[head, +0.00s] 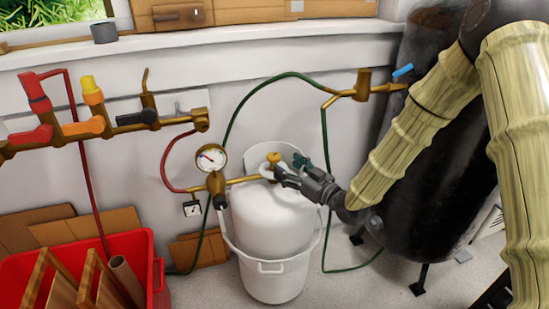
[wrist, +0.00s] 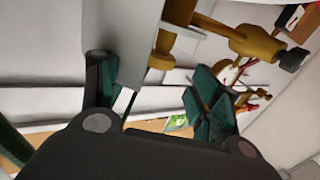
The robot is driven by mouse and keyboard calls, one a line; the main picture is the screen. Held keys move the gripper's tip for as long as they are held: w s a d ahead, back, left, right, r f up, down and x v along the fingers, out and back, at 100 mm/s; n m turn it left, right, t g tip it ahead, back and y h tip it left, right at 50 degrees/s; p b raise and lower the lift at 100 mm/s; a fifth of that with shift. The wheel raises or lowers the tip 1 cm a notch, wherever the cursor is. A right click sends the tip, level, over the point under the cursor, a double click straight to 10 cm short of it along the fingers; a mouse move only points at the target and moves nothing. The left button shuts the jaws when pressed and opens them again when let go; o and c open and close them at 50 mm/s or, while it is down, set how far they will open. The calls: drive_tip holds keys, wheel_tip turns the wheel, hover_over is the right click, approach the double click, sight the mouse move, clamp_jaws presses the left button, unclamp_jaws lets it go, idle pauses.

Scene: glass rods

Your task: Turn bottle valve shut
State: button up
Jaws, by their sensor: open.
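The white gas bottle (head: 270,225) stands upright in a white tub (head: 272,282) against the wall. Its brass valve (head: 273,158) sits on top, beside a white collar and joined to a brass pipe on the left. My gripper (head: 290,166) is open just right of the valve, its dark green fingertips close to it. In the wrist view, my gripper (wrist: 158,95) has its two fingers well apart, and brass valve parts (wrist: 163,55) with a pale piece show between and beyond them. I cannot tell whether a finger touches the valve.
A pressure gauge (head: 211,158) stands left of the valve. A brass manifold (head: 110,128) with coloured handles is on the left wall. A thin green hose (head: 236,108) arches above the bottle. A dark tank (head: 430,160) stands right, and a red crate (head: 140,250) front left.

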sight(279, 161)
drive_tip(key=x, duration=0.7)
drive_tip(key=shift+w, duration=0.1)
drive_tip(key=shift+c, duration=0.2)
drive_tip(key=c, duration=1)
